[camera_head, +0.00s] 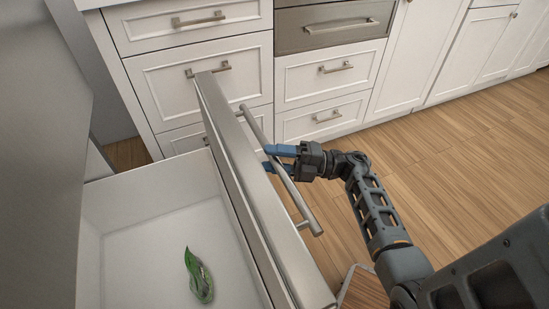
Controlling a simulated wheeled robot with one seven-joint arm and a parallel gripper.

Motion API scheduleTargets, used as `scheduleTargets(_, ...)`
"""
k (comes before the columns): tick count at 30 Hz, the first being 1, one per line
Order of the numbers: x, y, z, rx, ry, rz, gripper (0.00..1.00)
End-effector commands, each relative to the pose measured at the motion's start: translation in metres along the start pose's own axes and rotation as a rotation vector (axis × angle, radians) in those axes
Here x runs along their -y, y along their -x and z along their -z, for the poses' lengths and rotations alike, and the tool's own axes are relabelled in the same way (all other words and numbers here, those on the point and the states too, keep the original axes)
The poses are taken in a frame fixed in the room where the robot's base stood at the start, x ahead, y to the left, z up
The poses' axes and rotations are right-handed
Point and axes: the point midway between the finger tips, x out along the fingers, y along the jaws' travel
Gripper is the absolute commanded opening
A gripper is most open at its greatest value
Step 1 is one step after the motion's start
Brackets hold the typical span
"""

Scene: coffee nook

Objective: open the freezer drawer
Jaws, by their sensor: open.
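The freezer drawer (232,180) stands pulled out at the lower left, with its white inside in view. Its steel front carries a long bar handle (283,172). My gripper (268,158) is at the handle, with its blue fingers on either side of the bar. The fingers are open; whether they touch the bar I cannot tell. The far tips are partly hidden by the handle and the drawer front.
A green item (199,276) lies in the drawer. White cabinets (190,50) with bar handles stand behind, close to the drawer front's far end. A steel-fronted drawer (333,26) is among them. The wooden floor (450,165) to the right is clear.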

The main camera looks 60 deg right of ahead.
Motion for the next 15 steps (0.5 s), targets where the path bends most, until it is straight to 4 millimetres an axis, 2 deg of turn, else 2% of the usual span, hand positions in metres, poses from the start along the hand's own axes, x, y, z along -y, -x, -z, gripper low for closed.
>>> scheduleTargets(5, 0.0, 0.017, -0.001, 0.004, 0.0, 0.0, 0.48)
scheduleTargets(15, 0.001, 0.068, -0.001, 0.003, 0.0, 0.0, 0.48)
